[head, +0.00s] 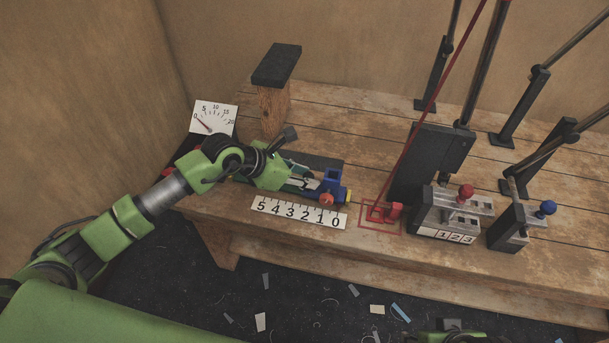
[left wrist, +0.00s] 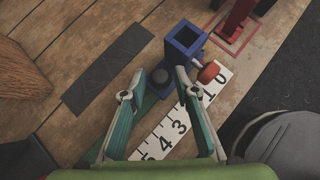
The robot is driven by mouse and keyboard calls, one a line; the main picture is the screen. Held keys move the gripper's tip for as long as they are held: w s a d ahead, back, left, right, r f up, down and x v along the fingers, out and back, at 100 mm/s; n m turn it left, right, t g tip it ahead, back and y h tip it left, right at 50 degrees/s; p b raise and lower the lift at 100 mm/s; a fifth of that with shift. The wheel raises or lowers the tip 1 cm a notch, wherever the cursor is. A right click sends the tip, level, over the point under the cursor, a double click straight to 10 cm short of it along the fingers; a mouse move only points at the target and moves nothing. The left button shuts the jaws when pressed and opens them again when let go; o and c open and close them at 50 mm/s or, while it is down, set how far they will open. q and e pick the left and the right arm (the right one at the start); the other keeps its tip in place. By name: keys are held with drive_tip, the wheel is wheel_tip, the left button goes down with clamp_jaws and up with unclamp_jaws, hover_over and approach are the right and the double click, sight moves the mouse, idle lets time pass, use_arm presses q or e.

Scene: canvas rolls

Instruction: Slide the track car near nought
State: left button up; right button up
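The blue track car (head: 333,181) is an open-topped blue box near the low end of the number strip (head: 298,212), roughly by 1 and 0. A red knob (head: 326,199) sticks out on its strip side. In the head view my left gripper (head: 303,178) is over the track, partly hidden.
A red block (head: 395,211) in a red outlined square is right of the car. Lever stands with a red knob (head: 466,191) and a blue knob (head: 547,208) are farther right. A dial (head: 213,117) and a wooden post (head: 274,108) stand behind my left arm.

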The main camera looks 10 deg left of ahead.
use_arm(q)
drive_tip(key=shift+s+a+r, duration=0.1)
drive_tip(key=shift+a+r, duration=0.1)
drive_tip(key=shift+a, duration=0.05)
drive_tip(key=v, duration=1.1)
drive_tip(key=shift+r, duration=0.2)
drive_tip(key=shift+s, duration=0.1)
